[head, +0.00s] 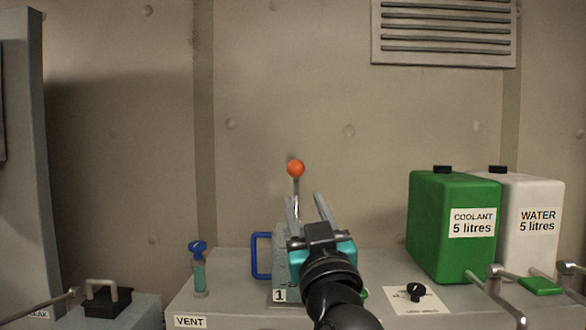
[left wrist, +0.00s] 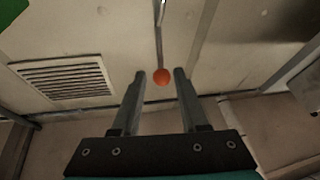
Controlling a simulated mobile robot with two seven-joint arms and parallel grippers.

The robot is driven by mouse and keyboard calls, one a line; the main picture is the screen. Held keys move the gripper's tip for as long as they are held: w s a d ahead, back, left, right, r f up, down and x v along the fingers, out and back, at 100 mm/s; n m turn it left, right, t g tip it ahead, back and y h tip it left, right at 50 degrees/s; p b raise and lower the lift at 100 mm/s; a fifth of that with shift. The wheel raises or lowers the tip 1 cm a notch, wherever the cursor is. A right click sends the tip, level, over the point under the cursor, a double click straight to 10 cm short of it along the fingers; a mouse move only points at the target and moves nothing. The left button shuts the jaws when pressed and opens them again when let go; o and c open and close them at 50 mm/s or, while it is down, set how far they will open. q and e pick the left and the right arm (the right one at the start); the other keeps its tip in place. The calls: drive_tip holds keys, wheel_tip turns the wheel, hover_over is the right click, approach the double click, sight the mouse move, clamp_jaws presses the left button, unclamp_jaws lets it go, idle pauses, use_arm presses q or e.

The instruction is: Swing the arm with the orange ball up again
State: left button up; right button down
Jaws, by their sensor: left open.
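The orange ball (head: 296,168) sits on the top end of a thin metal arm (head: 296,190), which stands about upright from the grey unit marked 1 (head: 280,262). My left gripper (head: 303,197) is open and empty, its fingers pointing up and away, with the ball just above the fingertips in the head view. In the left wrist view the ball (left wrist: 161,76) shows between the two fingertips (left wrist: 160,72), with a gap on each side. I cannot tell how far beyond the tips it is. My gripper hides the lower arm and much of the unit.
A blue handle (head: 261,256) stands left of the unit, and a blue-topped valve (head: 198,268) is farther left. A green coolant can (head: 432,225) and a white water can (head: 538,240) stand right. A black knob (head: 416,291) is in front.

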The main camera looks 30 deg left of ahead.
sight(296, 180)
use_arm(q)
drive_tip(key=p+x, duration=0.2)
drive_tip(key=x, duration=0.8)
drive_tip(key=shift+w+a+r, duration=0.1)
drive_tip(key=shift+a+r, duration=0.05)
drive_tip(key=shift+w+a+r+p, duration=0.15)
drive_tip(key=shift+w+a+p, duration=0.25)
drive_tip(key=shift+w+a, duration=0.15)
drive_tip(key=shift+d, duration=0.1)
clamp_jaws()
idle(0.5)
